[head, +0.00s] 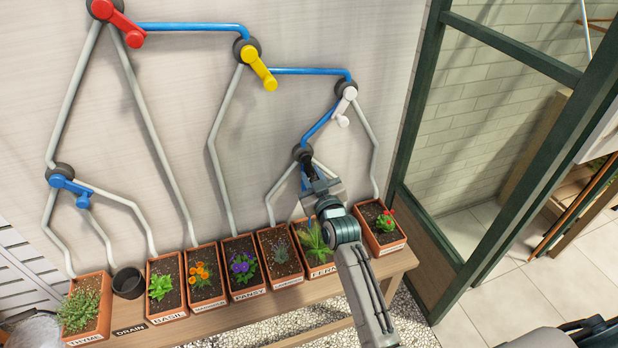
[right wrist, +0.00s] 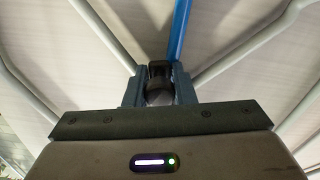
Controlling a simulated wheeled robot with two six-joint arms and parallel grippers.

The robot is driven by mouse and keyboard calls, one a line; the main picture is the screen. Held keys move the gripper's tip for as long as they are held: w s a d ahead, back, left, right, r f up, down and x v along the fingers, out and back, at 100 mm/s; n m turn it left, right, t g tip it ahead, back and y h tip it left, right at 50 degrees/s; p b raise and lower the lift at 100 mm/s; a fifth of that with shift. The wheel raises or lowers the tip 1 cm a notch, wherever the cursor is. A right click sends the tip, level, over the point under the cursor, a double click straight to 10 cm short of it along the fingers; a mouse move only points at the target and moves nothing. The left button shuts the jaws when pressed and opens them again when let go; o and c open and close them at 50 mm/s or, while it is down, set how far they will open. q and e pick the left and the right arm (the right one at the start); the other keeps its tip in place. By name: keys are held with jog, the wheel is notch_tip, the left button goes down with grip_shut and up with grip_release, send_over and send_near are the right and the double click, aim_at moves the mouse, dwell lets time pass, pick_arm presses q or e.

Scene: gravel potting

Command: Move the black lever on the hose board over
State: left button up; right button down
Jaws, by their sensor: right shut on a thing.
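The hose board (head: 180,120) is a pale wall panel with grey and blue hoses and coloured levers. The black lever (head: 308,158) is at the lower right junction, below the white lever. My right gripper (head: 310,174) reaches up to it and partly hides it. In the right wrist view the black lever (right wrist: 159,72) sits between the two fingers of my right gripper (right wrist: 159,90), which is shut on it. A blue hose (right wrist: 180,32) runs up from the junction there. My left gripper is not in view.
Red (head: 118,22), yellow (head: 258,66), white (head: 345,102) and blue (head: 70,188) levers are on the board. A wooden bench (head: 270,304) below bears several planters and a black drain pot (head: 128,283). A green-framed glass partition (head: 415,95) stands at right.

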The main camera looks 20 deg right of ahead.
jog(key=shift+d+r+n, duration=0.2)
jog(key=shift+d+n, duration=0.15)
jog(key=shift+n, duration=0.5)
jog(key=shift+d+r+n, duration=0.15)
jog(key=shift+d+n, duration=0.25)
jog(key=shift+n, duration=0.5)
jog(key=shift+d+r+n, duration=0.2)
jog(key=shift+d+n, duration=0.15)
jog(key=shift+n, duration=0.5)
jog(key=c, duration=1.2)
grip_release()
jog(key=shift+c, duration=0.2)
